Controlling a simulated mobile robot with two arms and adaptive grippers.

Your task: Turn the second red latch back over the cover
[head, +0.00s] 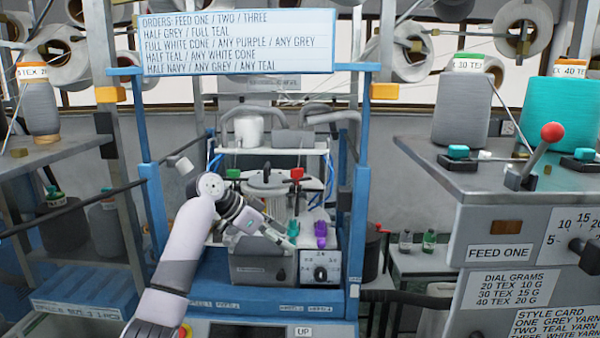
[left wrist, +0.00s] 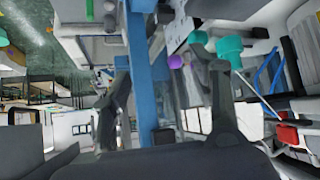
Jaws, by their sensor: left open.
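A red latch (head: 297,173) stands at the right end of the round grey cover (head: 266,181), under the white shelf of the machine. A green piece (head: 233,174) stands at the cover's left end. Red parts also show at the right edge of the left wrist view (left wrist: 288,135); I cannot tell which one is the second latch. My left gripper (head: 290,238) is open and empty, in front of and below the cover, close to the teal and purple pieces. Its dark fingers show apart in the left wrist view (left wrist: 170,76). My right gripper is not in view.
A teal piece (head: 293,228) and a purple piece (head: 320,234) stand above the white dial box (head: 320,268). Blue posts (head: 357,215) frame the machine on both sides. A counter with a red-knobbed lever (head: 552,132) and yarn cones stands at right.

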